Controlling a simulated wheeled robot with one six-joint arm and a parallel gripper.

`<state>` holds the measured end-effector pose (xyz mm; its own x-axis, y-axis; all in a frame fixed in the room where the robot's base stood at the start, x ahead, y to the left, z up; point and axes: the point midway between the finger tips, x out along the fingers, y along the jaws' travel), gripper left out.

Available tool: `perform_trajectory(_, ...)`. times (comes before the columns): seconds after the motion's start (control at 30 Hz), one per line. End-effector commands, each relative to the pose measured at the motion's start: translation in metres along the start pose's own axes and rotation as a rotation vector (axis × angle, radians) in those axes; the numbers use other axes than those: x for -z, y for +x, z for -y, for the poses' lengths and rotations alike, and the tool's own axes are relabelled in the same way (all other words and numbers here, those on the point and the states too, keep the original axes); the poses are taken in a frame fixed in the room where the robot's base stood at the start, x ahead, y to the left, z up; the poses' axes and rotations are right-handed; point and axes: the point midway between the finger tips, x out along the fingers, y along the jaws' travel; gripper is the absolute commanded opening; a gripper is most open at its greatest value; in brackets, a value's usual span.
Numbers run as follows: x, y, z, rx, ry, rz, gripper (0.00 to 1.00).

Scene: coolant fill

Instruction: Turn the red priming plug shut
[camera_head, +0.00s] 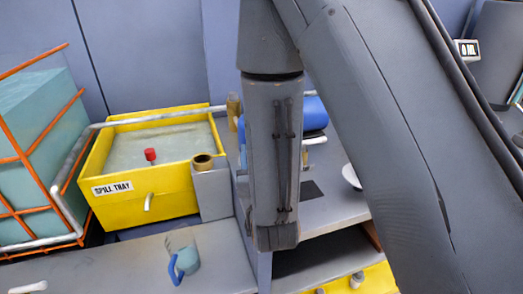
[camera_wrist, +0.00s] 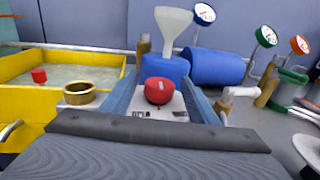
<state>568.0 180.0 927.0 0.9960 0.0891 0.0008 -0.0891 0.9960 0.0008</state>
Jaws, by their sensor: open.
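A round red knob, which looks like the priming plug (camera_wrist: 159,91), stands on a white plate (camera_wrist: 172,108) with partly hidden dark lettering. My gripper (camera_wrist: 161,76) is open in the wrist view, with one blue-grey finger on each side of the red knob. The knob appears between the fingers; I cannot tell whether either touches it. How far the plug is turned cannot be read. In the head view my arm covers this area, and neither the plug nor my fingers can be made out.
A yellow spill tray (camera_head: 157,200) holds another small red piece (camera_head: 150,155); a brass-coloured cup (camera_wrist: 80,93) is beside it. Behind the plug are a white funnel (camera_wrist: 174,30) and a blue cylinder (camera_wrist: 216,66). A white-handled valve (camera_wrist: 238,93) and gauges are at right.

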Motion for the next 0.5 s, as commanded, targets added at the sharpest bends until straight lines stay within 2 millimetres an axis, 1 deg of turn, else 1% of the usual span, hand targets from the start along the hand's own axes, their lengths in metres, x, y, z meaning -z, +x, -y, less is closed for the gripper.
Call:
perform_trajectory(0.03,-0.003,-0.006,0.0,-0.001,-0.002,-0.003,0.54)
perform_trajectory(0.2,-0.002,-0.019,0.0,0.0,-0.001,-0.002,0.54)
perform_trajectory(0.5,-0.001,-0.031,0.0,0.0,0.0,0.0,0.54)
